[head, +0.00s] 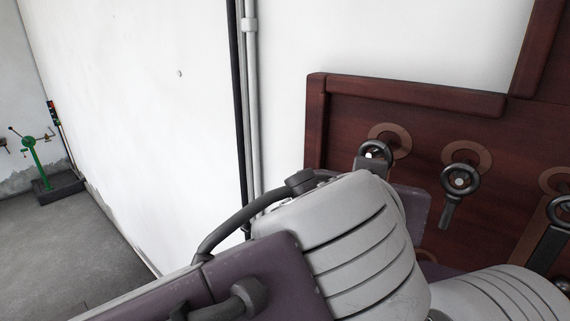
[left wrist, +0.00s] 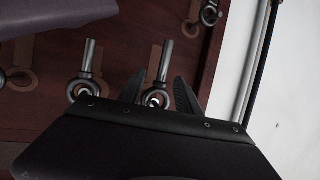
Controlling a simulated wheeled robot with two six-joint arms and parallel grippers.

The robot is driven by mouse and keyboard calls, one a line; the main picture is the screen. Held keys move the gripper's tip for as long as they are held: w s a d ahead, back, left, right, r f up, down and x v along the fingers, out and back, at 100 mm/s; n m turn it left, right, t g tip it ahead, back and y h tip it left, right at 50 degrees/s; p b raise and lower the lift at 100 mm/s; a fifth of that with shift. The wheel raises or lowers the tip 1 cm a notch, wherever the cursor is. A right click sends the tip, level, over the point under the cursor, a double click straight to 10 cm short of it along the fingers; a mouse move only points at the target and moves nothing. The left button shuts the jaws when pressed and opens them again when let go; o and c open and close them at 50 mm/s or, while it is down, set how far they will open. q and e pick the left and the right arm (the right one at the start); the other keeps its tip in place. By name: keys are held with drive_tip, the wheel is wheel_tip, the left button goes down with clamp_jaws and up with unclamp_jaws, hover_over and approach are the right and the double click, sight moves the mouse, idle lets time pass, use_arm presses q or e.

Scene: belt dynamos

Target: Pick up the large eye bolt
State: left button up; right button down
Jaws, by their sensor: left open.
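Several dark metal eye bolts hang by their rings on a reddish wooden board. In the head view one is at the left (head: 376,152), one in the middle (head: 462,183), and one at the right edge (head: 556,212), partly cut off. I cannot tell for sure which is the large one. In the left wrist view my left gripper (left wrist: 160,77) is open, its two dark fingers on either side of one eye bolt (left wrist: 157,98), whose shank points up in the picture. Another eye bolt (left wrist: 85,86) is just left of the fingers. My right gripper is not in view.
The wooden board (head: 400,110) has a raised frame and round plates behind the bolts. A pipe (head: 252,100) runs down the white wall beside it. A green stand (head: 38,155) is far left. My arm hides the lower board in the head view.

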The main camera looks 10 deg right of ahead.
use_arm(q)
drive_tip(key=x, duration=0.4)
drive_tip(key=shift+w+p, duration=0.25)
drive_tip(key=shift+p, duration=0.15)
drive_tip(key=shift+s+a, duration=0.15)
drive_tip(key=shift+s, duration=0.2)
drive_tip(key=shift+c, duration=1.2)
drive_tip(key=c, duration=0.5)
drive_tip(key=shift+w+f, duration=0.1)
drive_tip(key=shift+w, duration=0.35)
clamp_jaws()
drive_tip(key=shift+d, duration=0.2)
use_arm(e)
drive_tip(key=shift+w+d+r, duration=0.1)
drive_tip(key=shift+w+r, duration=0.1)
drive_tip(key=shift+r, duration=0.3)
